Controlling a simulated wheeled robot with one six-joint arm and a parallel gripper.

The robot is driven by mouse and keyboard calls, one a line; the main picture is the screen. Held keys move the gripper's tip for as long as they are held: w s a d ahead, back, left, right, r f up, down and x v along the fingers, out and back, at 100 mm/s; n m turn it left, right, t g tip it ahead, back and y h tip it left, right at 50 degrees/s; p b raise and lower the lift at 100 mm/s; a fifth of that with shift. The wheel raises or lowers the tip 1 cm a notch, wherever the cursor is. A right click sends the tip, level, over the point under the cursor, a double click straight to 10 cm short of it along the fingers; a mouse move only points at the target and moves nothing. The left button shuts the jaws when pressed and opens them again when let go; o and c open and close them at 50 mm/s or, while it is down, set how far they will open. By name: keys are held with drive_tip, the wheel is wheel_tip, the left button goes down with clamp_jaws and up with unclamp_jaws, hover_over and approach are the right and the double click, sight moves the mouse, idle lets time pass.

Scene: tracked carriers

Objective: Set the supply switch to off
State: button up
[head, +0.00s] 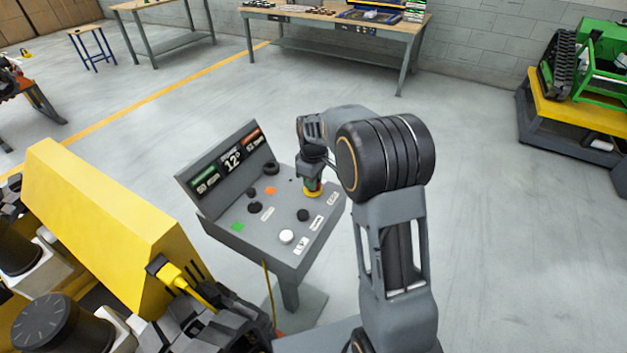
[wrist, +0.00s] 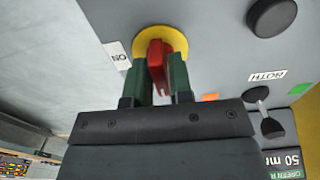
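The supply switch has a red handle (wrist: 157,62) on a round yellow plate (wrist: 176,37), set in the grey sloped top of a control console (head: 240,215). In the head view the yellow plate (head: 313,193) is at the console's far right corner. My gripper (wrist: 159,75) has its two green fingers on either side of the red handle, which fills the gap between them. It appears shut on the handle. In the head view my gripper (head: 314,181) reaches down onto the switch. A small white label (wrist: 118,55), seemingly reading ON upside down, lies beside the plate.
A yellow machine (head: 105,220) stands close at left. Floor right of my arm is free.

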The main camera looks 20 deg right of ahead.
drive_tip(key=o, duration=0.3)
wheel_tip(320, 180, up, 14)
idle(0.7)
drive_tip(key=shift+f, duration=0.1)
drive_tip(key=s+f+m+t, duration=0.2)
drive_tip(key=s+m, duration=0.2)
drive_tip(key=s, duration=0.7)
drive_tip(key=s+f+m+t, duration=0.1)
drive_tip(key=s+m, duration=0.4)
drive_tip(key=s, duration=0.6)
drive_tip(key=shift+s+f+t, duration=0.35)
drive_tip(key=shift+f+t, duration=0.05)
drive_tip(key=shift+f, duration=0.2)
